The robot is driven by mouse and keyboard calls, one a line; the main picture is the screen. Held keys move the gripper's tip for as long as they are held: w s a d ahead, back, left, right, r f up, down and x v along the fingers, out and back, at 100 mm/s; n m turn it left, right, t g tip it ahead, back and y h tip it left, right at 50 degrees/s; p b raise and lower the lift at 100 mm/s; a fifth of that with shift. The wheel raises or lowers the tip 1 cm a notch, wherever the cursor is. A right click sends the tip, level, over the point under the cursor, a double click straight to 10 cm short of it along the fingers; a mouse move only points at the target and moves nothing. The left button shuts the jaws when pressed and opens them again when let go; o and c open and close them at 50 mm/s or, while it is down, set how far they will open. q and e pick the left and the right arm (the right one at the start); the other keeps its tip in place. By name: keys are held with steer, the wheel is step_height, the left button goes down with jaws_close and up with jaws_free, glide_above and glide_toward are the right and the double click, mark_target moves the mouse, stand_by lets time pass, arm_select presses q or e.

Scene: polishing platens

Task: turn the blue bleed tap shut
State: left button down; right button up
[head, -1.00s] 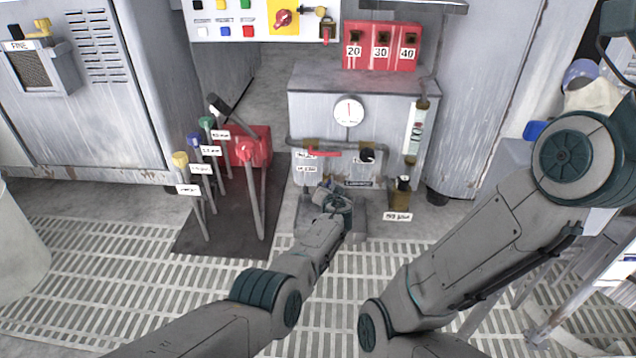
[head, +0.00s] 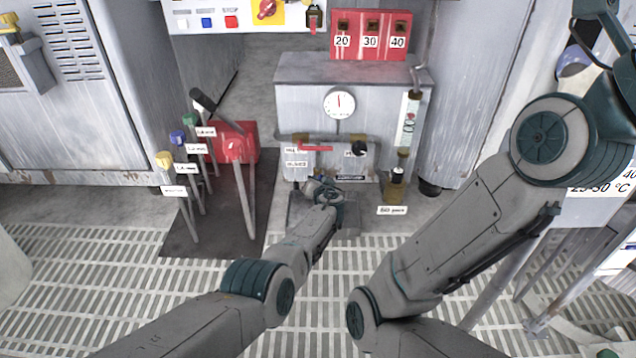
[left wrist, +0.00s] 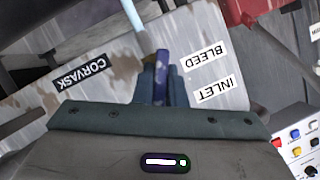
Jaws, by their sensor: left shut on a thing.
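The blue bleed tap's handle (left wrist: 162,76) shows in the left wrist view as a narrow blue bar beside the BLEED label (left wrist: 206,58). My left gripper (left wrist: 160,84) is shut on it, one finger on each side. In the head view my left gripper (head: 322,186) is low at the front of the grey cabinet (head: 300,98), below the pipe, and the tap is hidden there. How far the tap is turned cannot be told. My right arm reaches up the right side, and its gripper is out of view.
Above my left gripper are a red lever (head: 315,148), a black knob (head: 359,148) and a round gauge (head: 339,104). Several coloured-knob levers and a red box (head: 238,150) stand to the left. A brass padlock-like fitting (head: 396,188) is at the right. Grated floor lies in front.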

arm_select(q)
steer(key=shift+d+f+m+y+b, duration=0.1)
steer(key=shift+f+m+y+b, duration=0.15)
steer(key=shift+b, duration=0.35)
steer(key=shift+r, duration=0.2)
steer(key=c, duration=1.5)
jaws_free()
